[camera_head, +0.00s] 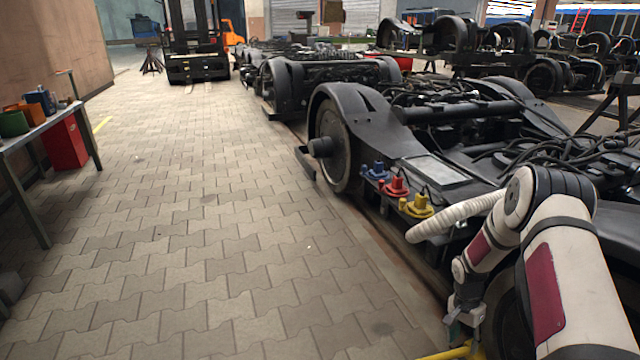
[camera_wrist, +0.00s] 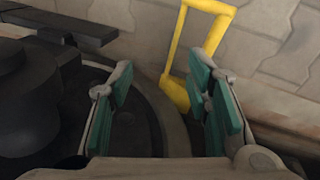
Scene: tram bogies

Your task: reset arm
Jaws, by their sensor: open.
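My arm (camera_head: 560,260) reaches in from the right of the head view, folded beside the nearest tram bogie (camera_head: 440,130). My gripper (camera_head: 466,322) hangs low at the bottom right of the head view. In the wrist view my gripper (camera_wrist: 165,95) is open, with two teal-padded fingers apart and nothing between the pads. Below and beyond the fingers are a dark round bogie part (camera_wrist: 40,100) on the left and a yellow bar frame (camera_wrist: 195,50) near the right finger. I cannot tell whether the finger touches the yellow frame.
Blue (camera_head: 376,171), red (camera_head: 395,186) and yellow (camera_head: 418,206) fittings sit on the bogie's near side. A workbench with bins (camera_head: 40,125) and a red cabinet (camera_head: 66,143) stand left. A forklift (camera_head: 195,45) is at the back. The paved floor (camera_head: 200,220) between is clear.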

